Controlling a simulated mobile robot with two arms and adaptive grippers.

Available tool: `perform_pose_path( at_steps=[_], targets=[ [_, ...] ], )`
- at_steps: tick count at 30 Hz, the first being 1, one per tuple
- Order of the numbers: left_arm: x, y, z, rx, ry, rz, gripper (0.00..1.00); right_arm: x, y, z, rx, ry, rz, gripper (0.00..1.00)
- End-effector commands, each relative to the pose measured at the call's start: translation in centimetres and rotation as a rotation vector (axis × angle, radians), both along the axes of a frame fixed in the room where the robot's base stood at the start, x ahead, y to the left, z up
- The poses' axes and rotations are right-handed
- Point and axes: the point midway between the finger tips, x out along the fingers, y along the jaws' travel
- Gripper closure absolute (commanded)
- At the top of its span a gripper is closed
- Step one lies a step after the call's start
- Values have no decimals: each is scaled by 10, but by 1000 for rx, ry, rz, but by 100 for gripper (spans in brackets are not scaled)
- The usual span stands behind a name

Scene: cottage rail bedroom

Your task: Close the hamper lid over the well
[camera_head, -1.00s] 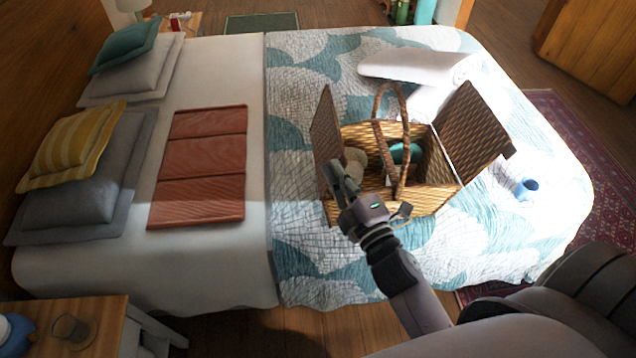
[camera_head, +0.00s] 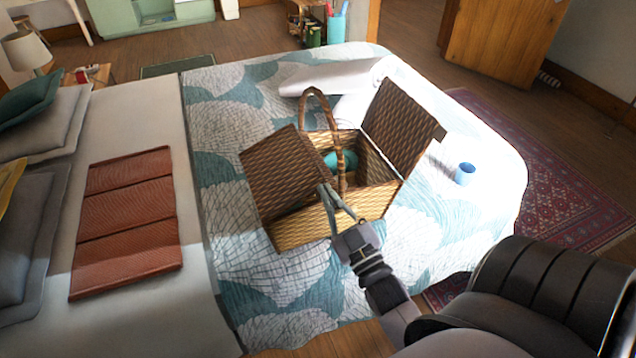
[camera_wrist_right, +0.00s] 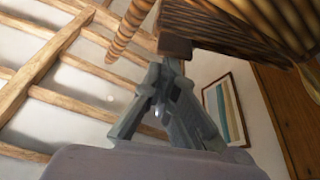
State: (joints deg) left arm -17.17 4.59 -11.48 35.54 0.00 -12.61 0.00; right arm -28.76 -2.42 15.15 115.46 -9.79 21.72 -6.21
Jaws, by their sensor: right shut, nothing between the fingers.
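A wicker hamper (camera_head: 305,228) with a hooped handle (camera_head: 311,101) stands on the bed. Its left lid (camera_head: 283,176) slants over the left part of the well, its free edge raised toward the handle. Its right lid (camera_head: 402,119) stands open, leaning outward. A teal item (camera_head: 343,160) shows in the well; the lid hides the left part. My right gripper (camera_head: 326,194) is shut and empty at the left lid's raised edge, beside the handle's foot. In the wrist view its fingertips (camera_wrist_right: 174,52) are close under wickerwork (camera_wrist_right: 235,22); contact is unclear. My left gripper is out of view.
A folded red-brown blanket (camera_head: 127,220) lies to the left. The quilt between blanket and hamper is clear.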

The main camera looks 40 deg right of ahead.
Motion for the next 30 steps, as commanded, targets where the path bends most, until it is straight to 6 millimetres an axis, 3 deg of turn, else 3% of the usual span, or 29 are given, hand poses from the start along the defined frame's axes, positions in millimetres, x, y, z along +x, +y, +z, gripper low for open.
perform_pose_path(
  at_steps=[3,12,30],
  targets=[
    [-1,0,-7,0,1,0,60,-1,-6,-13,70,-20,-1,100],
    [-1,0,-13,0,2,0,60,-3,-12,-27,173,-49,-1,100],
    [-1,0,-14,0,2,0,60,-4,-13,-31,196,-50,-1,100]
  ],
)
